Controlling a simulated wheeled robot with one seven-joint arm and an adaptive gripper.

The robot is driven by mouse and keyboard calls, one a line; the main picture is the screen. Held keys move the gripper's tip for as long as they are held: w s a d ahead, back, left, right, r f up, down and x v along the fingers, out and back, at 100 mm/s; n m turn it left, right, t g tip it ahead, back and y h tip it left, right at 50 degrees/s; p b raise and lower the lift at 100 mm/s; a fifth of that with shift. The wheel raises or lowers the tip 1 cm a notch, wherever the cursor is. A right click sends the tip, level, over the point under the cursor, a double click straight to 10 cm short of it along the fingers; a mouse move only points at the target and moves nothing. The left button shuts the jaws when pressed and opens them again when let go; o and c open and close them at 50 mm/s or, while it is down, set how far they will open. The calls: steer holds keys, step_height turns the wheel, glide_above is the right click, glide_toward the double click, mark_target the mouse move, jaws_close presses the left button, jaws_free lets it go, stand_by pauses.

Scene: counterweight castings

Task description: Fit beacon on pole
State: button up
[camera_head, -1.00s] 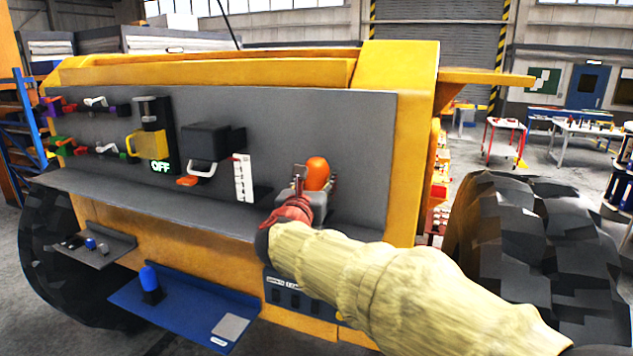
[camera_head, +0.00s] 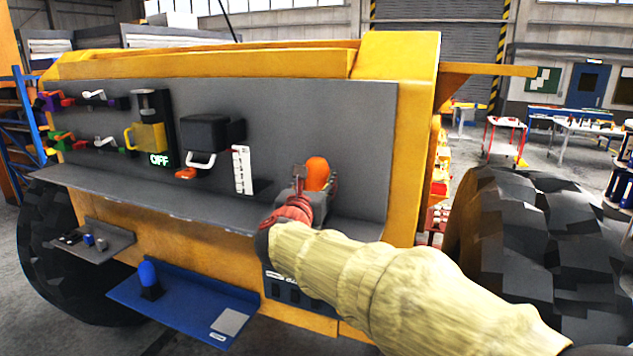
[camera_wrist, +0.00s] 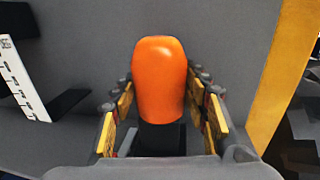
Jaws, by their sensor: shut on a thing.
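My gripper (camera_head: 312,184) is shut on the orange beacon (camera_head: 317,172) in front of the grey panel, toward its right end. In the wrist view the beacon (camera_wrist: 158,80) stands upright with its rounded orange dome up. Its dark base (camera_wrist: 162,138) is between the two fingers, which lie left and right of it. A blue beacon (camera_head: 148,274) with a dark base stands on the blue lower shelf. I cannot make out the pole in either view. What is under the held beacon is hidden by my gripper and arm.
The grey panel (camera_head: 300,120) carries a ruler-like white scale (camera_head: 242,170), a black box (camera_head: 206,134), a yellow-handled unit (camera_head: 148,138) and several coloured levers. A narrow grey ledge (camera_head: 150,203) runs below. A big black tyre (camera_head: 535,240) stands at right.

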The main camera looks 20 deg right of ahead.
steer(key=shift+f+b, duration=1.65)
steer(key=shift+f, duration=0.15)
steer(key=o, duration=1.4)
steer(key=shift+c, duration=0.2)
steer(key=shift+o, duration=0.4)
steer(key=shift+s+a, duration=0.1)
steer(key=v, duration=1.2)
